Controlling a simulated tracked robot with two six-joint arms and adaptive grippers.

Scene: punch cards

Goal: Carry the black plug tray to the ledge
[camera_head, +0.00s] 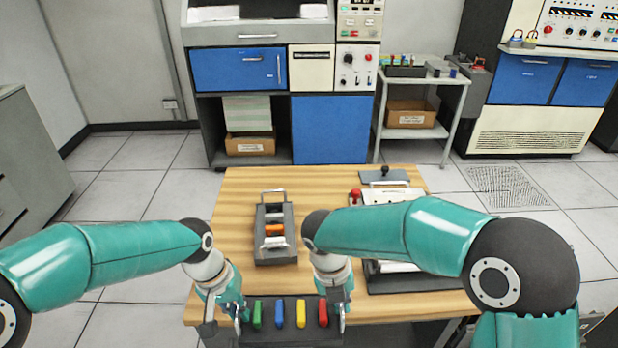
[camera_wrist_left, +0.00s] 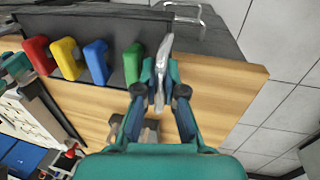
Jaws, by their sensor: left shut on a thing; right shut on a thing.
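The black plug tray (camera_head: 268,316) is at the table's near edge in the head view, with a row of green, blue, yellow and red plugs. It also shows at the top of the left wrist view (camera_wrist_left: 117,62). My left gripper (camera_head: 238,318) is shut on its left end, gripping a pale metal handle (camera_wrist_left: 162,70) beside the green plug. My right gripper (camera_head: 341,316) is shut on its right end, beside the red plug. The tray's underside is hidden, so I cannot tell whether it rests on anything. I cannot tell which surface is the ledge.
On the wooden table (camera_head: 235,200) stand a grey slotted block (camera_head: 272,222) with a handle and a device with a red knob (camera_head: 355,194), partly behind my right arm. A wheeled trolley (camera_head: 428,132) and cabinets stand at the back. The table's left part is clear.

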